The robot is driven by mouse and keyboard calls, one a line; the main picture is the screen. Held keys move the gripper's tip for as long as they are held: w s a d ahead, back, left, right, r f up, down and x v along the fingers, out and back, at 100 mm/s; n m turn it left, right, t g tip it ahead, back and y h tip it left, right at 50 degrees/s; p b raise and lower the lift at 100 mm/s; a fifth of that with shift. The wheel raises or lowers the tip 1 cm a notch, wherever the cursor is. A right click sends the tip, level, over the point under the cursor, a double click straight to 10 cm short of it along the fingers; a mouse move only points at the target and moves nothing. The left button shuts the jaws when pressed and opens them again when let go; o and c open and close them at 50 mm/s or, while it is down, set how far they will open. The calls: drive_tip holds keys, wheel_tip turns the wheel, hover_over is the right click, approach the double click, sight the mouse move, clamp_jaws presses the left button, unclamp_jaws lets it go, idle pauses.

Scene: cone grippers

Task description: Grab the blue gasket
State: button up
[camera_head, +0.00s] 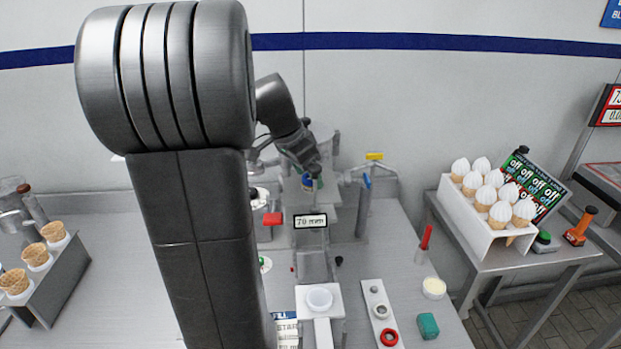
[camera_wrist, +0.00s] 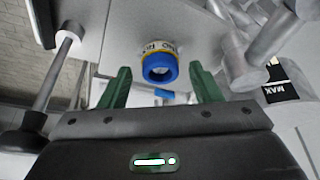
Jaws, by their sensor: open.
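The blue gasket (camera_wrist: 160,68) shows in the wrist view as a thick blue ring around the end of a pale, lettered cylinder. It sits between and beyond the two green fingertips of my gripper (camera_wrist: 160,85), with clear room on both sides. My gripper is open and empty. In the head view my gripper (camera_head: 311,178) is at the machine in the middle of the counter, and a small bit of blue (camera_head: 308,181) shows at its tip. My own arm hides much of the machine's left side there.
A narrow tray (camera_head: 375,304) holds a red ring (camera_head: 389,337) and a grey ring. A teal block (camera_head: 428,326) and a cream-filled cup (camera_head: 434,288) stand at the right. Cone racks stand on both sides. In the wrist view, grey pipes (camera_wrist: 245,65) are close on the right.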

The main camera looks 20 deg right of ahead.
drive_tip(key=c, duration=1.1)
drive_tip(key=shift+o, duration=0.2)
